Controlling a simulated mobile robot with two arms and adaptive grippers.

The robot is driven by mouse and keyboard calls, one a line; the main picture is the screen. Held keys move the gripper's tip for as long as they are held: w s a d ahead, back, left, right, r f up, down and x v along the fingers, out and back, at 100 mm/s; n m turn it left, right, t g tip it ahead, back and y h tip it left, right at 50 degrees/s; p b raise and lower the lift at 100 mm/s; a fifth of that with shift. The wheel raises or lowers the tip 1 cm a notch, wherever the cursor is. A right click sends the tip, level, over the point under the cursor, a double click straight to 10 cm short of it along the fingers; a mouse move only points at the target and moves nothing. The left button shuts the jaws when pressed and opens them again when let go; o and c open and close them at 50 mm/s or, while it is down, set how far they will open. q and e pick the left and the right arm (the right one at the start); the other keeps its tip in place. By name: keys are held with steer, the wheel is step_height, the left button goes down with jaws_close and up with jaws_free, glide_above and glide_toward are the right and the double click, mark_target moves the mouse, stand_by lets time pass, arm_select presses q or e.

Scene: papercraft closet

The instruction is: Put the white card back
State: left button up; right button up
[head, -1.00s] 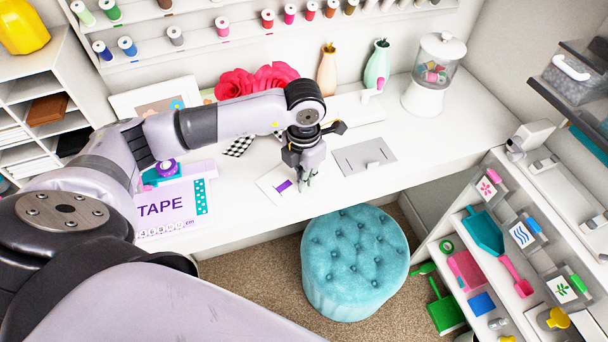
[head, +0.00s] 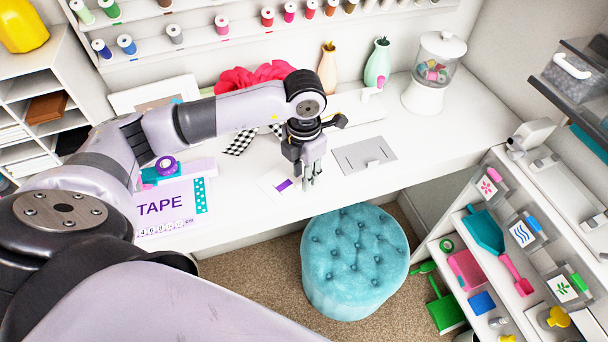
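A white card (head: 272,187) with a purple mark lies on the white desk near its front edge. It is partly covered by my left gripper. My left gripper (head: 311,184) points down over the desk at the card's right side. Its fingers look close together, and I cannot tell whether they touch the card or hold anything. My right gripper is not in view.
A grey plate (head: 364,155) lies right of the gripper. A TAPE box (head: 172,209) stands at the left, with vases and a glass jar (head: 436,62) at the back. A teal stool (head: 355,262) sits in front, and an organizer shelf (head: 512,232) at the right.

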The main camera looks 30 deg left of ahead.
arm_select(q)
step_height(320, 180, up, 11)
steer(key=b, duration=0.2)
steer(key=shift+f, duration=0.15)
stand_by(0.4)
